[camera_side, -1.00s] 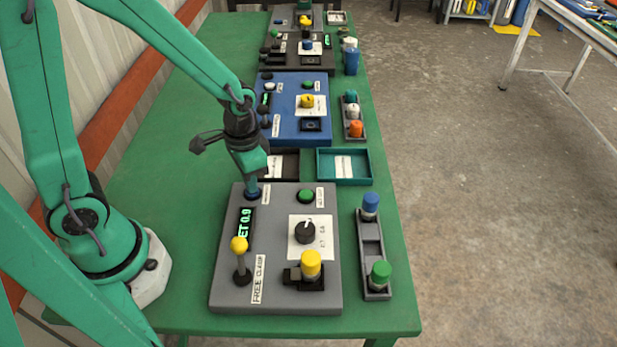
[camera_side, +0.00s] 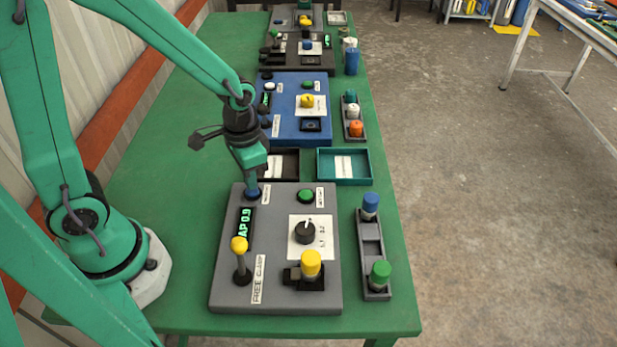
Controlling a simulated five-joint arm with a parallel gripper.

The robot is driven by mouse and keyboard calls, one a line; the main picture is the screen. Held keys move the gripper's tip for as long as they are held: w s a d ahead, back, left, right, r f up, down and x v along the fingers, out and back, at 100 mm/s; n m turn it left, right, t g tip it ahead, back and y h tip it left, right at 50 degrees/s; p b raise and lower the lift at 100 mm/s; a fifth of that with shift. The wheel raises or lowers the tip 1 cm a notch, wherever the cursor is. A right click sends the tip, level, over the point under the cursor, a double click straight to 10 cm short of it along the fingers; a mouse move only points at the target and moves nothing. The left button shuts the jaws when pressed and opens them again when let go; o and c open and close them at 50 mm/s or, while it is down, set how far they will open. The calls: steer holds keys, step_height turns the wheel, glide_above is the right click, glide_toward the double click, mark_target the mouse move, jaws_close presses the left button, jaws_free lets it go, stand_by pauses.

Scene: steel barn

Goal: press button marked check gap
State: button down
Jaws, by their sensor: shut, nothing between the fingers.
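The near grey panel (camera_side: 285,270) lies flat on the green table. A blue button (camera_side: 252,197) sits at its far left, partly hidden by my gripper (camera_side: 251,184). My gripper is shut and empty, pointing down with its tip at the blue button; I cannot tell whether it touches. A green button (camera_side: 306,195) sits at the panel's far right. The small labels beside both buttons are too small to read surely. A display (camera_side: 246,224) below the blue button shows green text ending "AP 0.9".
The panel also carries a yellow-knobbed lever (camera_side: 239,245), a black dial (camera_side: 305,232) and a yellow cylinder (camera_side: 311,263) in a black holder. A grey rack (camera_side: 371,248) with blue and green pegs stands right. Trays and a blue panel (camera_side: 285,85) lie behind.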

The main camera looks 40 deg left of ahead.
step_height(320, 180, up, 6)
stand_by(1.0)
steer(key=shift+r, duration=0.1)
stand_by(0.4)
steer(key=s+a+r+n+t, duration=0.3)
steer(key=s+r+t, duration=0.2)
steer(key=r, duration=0.7)
steer(key=shift+s+a+r+t, duration=0.15)
steer(key=shift+s+r+t, duration=0.2)
steer(key=shift+s, duration=0.55)
stand_by(0.4)
